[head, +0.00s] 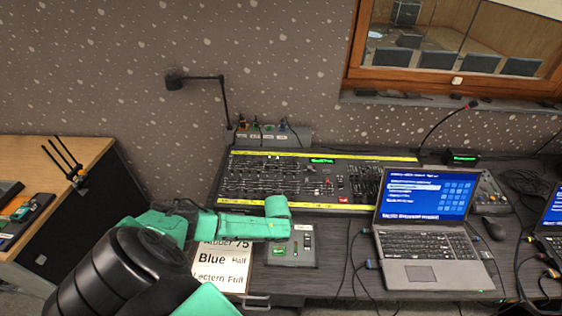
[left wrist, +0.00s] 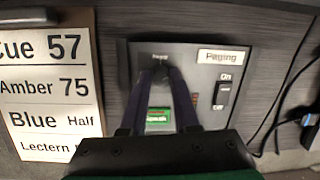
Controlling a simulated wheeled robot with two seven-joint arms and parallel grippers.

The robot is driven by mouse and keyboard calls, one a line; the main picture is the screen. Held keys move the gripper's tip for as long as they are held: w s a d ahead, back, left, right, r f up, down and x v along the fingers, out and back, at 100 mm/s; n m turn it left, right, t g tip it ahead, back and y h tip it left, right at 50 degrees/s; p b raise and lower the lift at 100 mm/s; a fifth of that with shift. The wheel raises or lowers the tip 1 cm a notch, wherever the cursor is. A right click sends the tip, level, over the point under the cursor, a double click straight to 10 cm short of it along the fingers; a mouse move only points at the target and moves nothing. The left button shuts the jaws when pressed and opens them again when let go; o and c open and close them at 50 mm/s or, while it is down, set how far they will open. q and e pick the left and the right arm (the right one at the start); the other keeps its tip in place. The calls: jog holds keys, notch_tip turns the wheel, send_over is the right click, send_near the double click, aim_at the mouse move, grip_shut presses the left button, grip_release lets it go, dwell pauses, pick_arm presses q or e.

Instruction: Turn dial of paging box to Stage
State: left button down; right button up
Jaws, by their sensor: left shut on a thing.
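The paging box (head: 303,250) is a small grey box on the desk in front of the lighting console. In the left wrist view the paging box (left wrist: 236,82) carries a "Paging" label (left wrist: 224,57), an On/Off switch (left wrist: 223,95) and a small green display (left wrist: 159,118). My left gripper (left wrist: 161,72) reaches over the box, its two dark fingers shut on the dial near the box's upper left. The fingers hide most of the dial, so I cannot tell where it points. The display text is too blurred to read surely. My right gripper is not in view.
A cue sheet (head: 221,274) lies left of the box. The lighting console (head: 290,180) stands behind it, with a gooseneck lamp (head: 224,100) at its back left. An open laptop (head: 423,245) stands to the right, with black cables (head: 350,255) between.

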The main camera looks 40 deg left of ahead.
pick_arm(q)
jog(key=shift+m+h+b, duration=0.3)
jog(key=shift+m+b, duration=0.05)
jog(key=shift+m, duration=1.85)
jog(key=c, duration=0.7)
grip_release()
jog(key=shift+o, duration=0.2)
jog(key=shift+r, duration=0.1)
jog(key=v, duration=1.4)
jog(key=shift+s, duration=0.2)
jog(key=shift+r, duration=0.15)
